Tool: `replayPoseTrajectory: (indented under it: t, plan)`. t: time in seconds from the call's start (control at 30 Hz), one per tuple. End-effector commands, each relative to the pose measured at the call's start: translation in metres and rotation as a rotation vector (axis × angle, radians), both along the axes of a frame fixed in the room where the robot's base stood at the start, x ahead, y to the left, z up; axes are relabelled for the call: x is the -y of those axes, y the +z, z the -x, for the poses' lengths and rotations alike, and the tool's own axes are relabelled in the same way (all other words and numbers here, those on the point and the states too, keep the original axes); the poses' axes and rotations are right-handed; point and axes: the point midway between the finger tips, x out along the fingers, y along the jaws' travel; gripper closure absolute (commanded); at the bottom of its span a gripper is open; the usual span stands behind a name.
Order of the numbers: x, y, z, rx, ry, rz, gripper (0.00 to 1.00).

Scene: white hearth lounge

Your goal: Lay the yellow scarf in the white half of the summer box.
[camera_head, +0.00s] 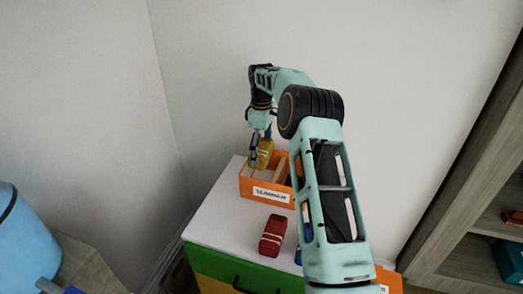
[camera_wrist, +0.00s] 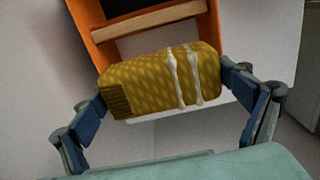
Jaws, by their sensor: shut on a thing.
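My gripper (camera_head: 259,148) is shut on the yellow scarf (camera_head: 265,153), a rolled bundle with pale bands. In the wrist view the scarf (camera_wrist: 160,80) lies across between the two fingers (camera_wrist: 165,115). The orange summer box (camera_head: 246,187), labelled "SUMMER", stands on the white cabinet top. The scarf is over the left part of the box, at or above rim height; whether it touches the box I cannot tell. The wrist view shows the box's orange wall (camera_wrist: 98,35), a wooden divider (camera_wrist: 150,19) and a dark half beyond it. A strip of white shows below the scarf.
A red rolled bundle (camera_head: 271,236) lies on the cabinet top (camera_head: 222,218) in front of the box. A blue thing (camera_head: 298,257) is partly hidden behind my arm. Another orange box (camera_head: 388,280) shows at lower right. Walls stand close behind; a shelf (camera_head: 470,150) is at right.

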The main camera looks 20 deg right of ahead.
Motion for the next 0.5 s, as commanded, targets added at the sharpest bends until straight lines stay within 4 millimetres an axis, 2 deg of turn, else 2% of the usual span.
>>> replayPoseTrajectory:
  t: [0.5]
  plan:
    - [0.0,-0.035,0.0,0.0,-0.001,0.0,0.32]
